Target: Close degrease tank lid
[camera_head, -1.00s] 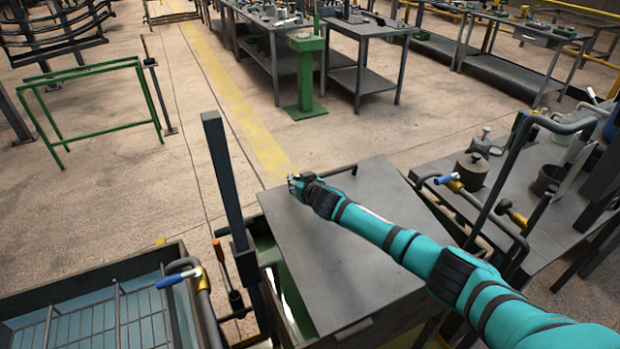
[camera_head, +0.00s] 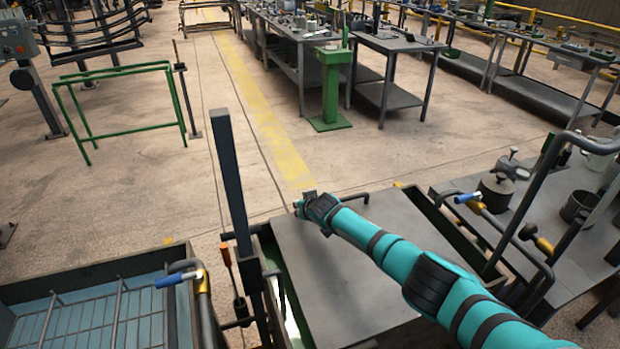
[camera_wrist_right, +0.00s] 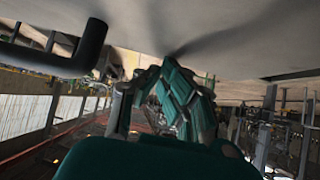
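The grey flat lid (camera_head: 335,275) lies over the degrease tank (camera_head: 457,222), a dark-rimmed box with green inside. Green interior shows along the lid's left side and past its right side. The lid looks nearly level; I cannot tell whether it touches the rim. My teal right arm reaches across the top of the lid. My right gripper (camera_head: 303,206) is near the lid's far left corner; contact is unclear. In the right wrist view the gripper (camera_wrist_right: 165,100) is beneath a broad pale surface, and its finger opening is unclear. My left gripper is not in view.
A dark upright post (camera_head: 231,180) stands at the tank's left. A basin with a wire rack (camera_head: 100,310) is at lower left, with a blue-handled valve (camera_head: 180,278) beside it. A cluttered bench (camera_head: 590,235) stands at right. The floor beyond the tank is open.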

